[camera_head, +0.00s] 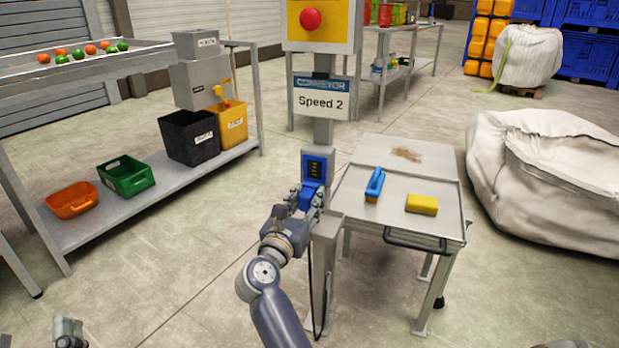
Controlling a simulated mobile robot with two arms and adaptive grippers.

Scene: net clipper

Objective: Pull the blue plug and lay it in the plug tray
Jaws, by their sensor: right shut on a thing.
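The blue plug (309,194) is at the lower edge of the blue-framed socket (317,167) on the grey post. My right gripper (306,202) is shut on the plug, its fingers on either side. I cannot tell whether the plug is still seated or just clear of the socket. A dark cable (312,290) hangs down beside the post. A grey, box-like holder (327,226) stands just below and right of the plug; I cannot tell whether it is the plug tray. My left gripper (68,331) is at the bottom left, partly cut off, away from the plug.
A metal cart (398,218) right of the post holds a blue brush (375,185) and a yellow sponge (421,204). A red button (310,19) and a "Speed 2" sign (321,103) are above. A shelf with bins stands left. Floor between is clear.

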